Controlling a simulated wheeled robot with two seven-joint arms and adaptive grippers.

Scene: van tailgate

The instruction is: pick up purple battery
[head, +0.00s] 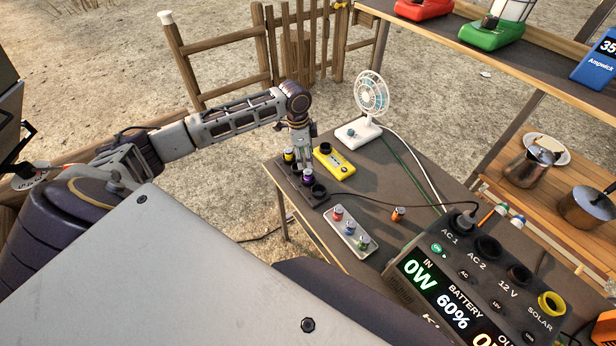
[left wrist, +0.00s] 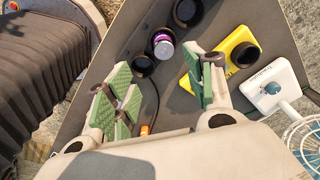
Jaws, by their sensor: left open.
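The purple battery (head: 307,176) stands upright in a slot of a black charger (head: 293,178) on the grey table. In the left wrist view the purple battery (left wrist: 163,48) shows its pale top between dark round sockets, just beyond the fingertips. My left gripper (head: 303,161) is above the charger, pointing down, close to the battery. In the left wrist view my left gripper (left wrist: 160,82) has its green-padded fingers spread apart with nothing between them. Whether a finger touches the battery I cannot tell. My right gripper is not in view.
A yellow device (head: 334,162), a white fan (head: 371,95), a white tray (head: 330,226) of several batteries, an orange battery (head: 398,213) and a power station (head: 470,275) share the table.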

